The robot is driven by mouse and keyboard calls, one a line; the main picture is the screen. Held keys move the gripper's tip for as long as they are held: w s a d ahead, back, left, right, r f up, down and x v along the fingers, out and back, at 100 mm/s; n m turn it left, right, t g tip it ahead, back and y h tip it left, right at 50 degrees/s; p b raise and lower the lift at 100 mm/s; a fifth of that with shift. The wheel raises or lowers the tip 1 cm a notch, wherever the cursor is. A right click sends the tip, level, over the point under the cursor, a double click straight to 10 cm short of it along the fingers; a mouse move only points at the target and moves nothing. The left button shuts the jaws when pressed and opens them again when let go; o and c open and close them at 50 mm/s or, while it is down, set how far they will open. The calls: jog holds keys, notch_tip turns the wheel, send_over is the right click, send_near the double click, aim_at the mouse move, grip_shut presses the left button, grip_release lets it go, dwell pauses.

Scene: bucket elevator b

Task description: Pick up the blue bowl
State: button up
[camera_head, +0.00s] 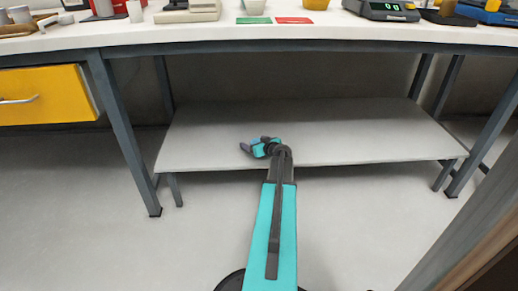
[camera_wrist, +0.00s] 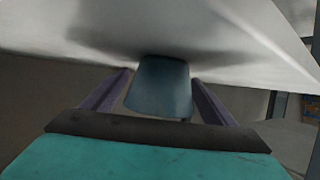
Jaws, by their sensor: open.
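A dull blue tapered vessel, which looks like the blue bowl (camera_wrist: 160,90), shows in the wrist view. Its narrower end is at the top, against a pale flat surface. My gripper (camera_wrist: 161,77) is open, with one dark finger on each side of the bowl in that view. Whether the fingers touch it or how far off it is, I cannot tell. In the head view my gripper (camera_head: 258,147) is small and teal, over the front part of the low shelf (camera_head: 350,135). I make out no blue bowl there; it may be hidden behind my arm.
The workbench top (camera_head: 150,40) overhangs the shelf and holds a digital scale (camera_head: 382,9), a yellow container (camera_head: 315,4) and a pale bowl (camera_head: 253,6). Bench legs (camera_head: 125,145) flank the shelf. A yellow drawer (camera_head: 45,95) is at left. The visible shelf is otherwise bare.

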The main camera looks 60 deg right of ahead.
dwell(0.3)
jog(key=c, duration=1.1)
jog(key=shift+r, duration=0.15)
jog(key=shift+c, duration=0.2)
jog(key=shift+r+p, duration=0.4)
jog(key=shift+r, duration=0.05)
notch_tip(320, 180, up, 3)
jog(key=shift+s+p, duration=0.1)
jog(key=shift+p, duration=0.75)
jog(key=s+p, duration=0.1)
jog(key=s, duration=0.4)
jog(key=s+a+p, duration=0.1)
jog(key=s, duration=0.4)
jog(key=s+a+p, duration=0.1)
jog(key=s, duration=0.4)
jog(key=shift+s+a+r, duration=0.25)
jog(key=shift+s+r, duration=0.05)
jog(key=shift+r, duration=0.1)
